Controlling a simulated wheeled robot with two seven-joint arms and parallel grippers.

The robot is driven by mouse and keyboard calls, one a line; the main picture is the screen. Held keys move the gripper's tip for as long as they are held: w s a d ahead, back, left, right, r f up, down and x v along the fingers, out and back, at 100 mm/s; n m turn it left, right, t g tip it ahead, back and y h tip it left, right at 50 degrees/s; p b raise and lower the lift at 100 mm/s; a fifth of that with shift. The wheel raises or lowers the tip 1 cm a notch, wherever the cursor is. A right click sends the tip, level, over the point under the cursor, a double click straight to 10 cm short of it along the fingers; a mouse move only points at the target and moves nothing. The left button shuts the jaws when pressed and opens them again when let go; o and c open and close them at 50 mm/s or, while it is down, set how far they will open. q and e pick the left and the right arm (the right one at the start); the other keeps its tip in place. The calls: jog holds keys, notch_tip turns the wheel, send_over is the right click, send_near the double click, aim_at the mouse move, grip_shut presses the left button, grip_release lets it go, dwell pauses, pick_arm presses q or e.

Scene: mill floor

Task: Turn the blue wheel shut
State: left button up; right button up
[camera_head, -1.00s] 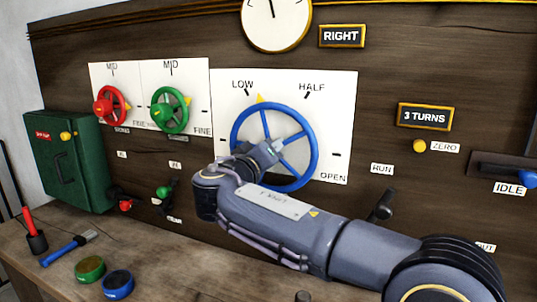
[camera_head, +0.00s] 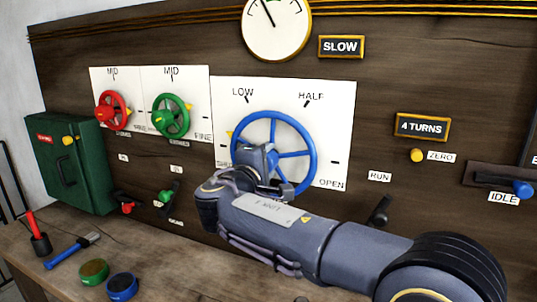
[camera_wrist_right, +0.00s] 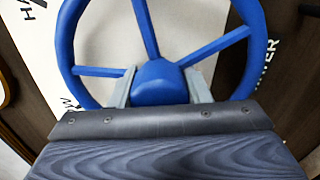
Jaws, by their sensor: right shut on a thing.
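The blue wheel (camera_head: 310,152) is mounted on a white dial plate with the marks LOW, HALF and OPEN, plus a partly hidden SHUT at lower left. Its yellow pointer (camera_head: 230,134) is at the left rim, between LOW and SHUT. My right gripper (camera_head: 268,158) is at the wheel's centre in the head view. In the right wrist view its two fingers (camera_wrist_right: 160,88) are shut on the blue hub (camera_wrist_right: 158,72), one on each side. My right arm hides the wheel's lower left. My left gripper is not in view.
A gauge (camera_head: 277,25), a SLOW sign (camera_head: 341,46) and a 4 TURNS sign (camera_head: 422,127) are on the panel. Red (camera_head: 112,96) and green (camera_head: 186,112) wheels are left. A green box (camera_head: 65,165), a brush (camera_head: 75,248) and round tins (camera_head: 121,286) are at lower left.

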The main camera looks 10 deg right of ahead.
jog(key=n+p, duration=0.2)
jog(key=n, duration=0.2)
jog(key=shift+f+n, duration=0.1)
jog(key=shift+n, duration=0.2)
dwell(0.5)
jog(key=o, duration=1)
jog(key=b+v, duration=0.1)
jog(key=v, duration=0.6)
jog(key=shift+s+a, duration=0.25)
jog(key=shift+s, duration=0.1)
jog(key=shift+s, duration=0.1)
